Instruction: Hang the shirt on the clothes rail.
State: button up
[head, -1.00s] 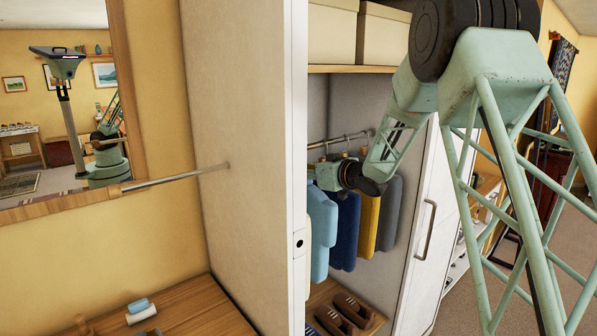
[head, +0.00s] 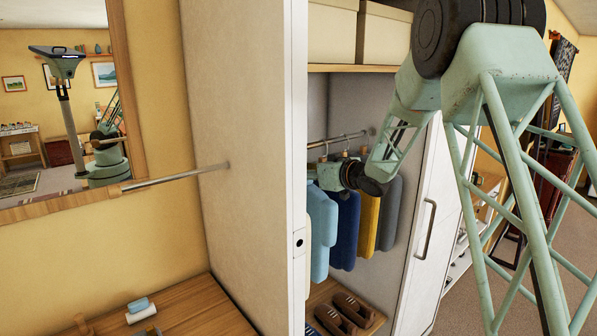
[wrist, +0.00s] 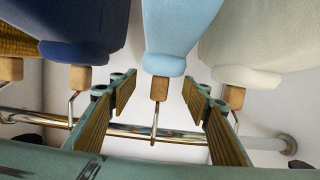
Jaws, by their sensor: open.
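The light blue shirt (head: 320,235) hangs in the open wardrobe, and its lower part shows in the head view. In the wrist view, the shirt (wrist: 180,30) has a wooden hanger block (wrist: 159,88) and a metal hook. The hook crosses the clothes rail (wrist: 170,133) and appears to rest on it. The rail (head: 335,140) also shows in the head view. My gripper (wrist: 160,97) is open, with its two fingers apart on either side of the hook and block, touching neither visibly. In the head view its fingertips are hidden.
A dark blue garment (wrist: 75,25) and a cream one (wrist: 255,40) hang close on either side. A yellow (head: 369,220) and a grey garment (head: 389,215) hang further right. Boxes (head: 383,35) stand above; shoes (head: 352,308) sit below. The wardrobe's side panel (head: 245,140) stands left.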

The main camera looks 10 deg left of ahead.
notch_tip(320, 180, up, 2)
jog(key=r, duration=0.1)
send_over(321, 191)
jog(key=shift+s+f, duration=0.15)
jog(key=shift+f, duration=0.1)
dwell(0.5)
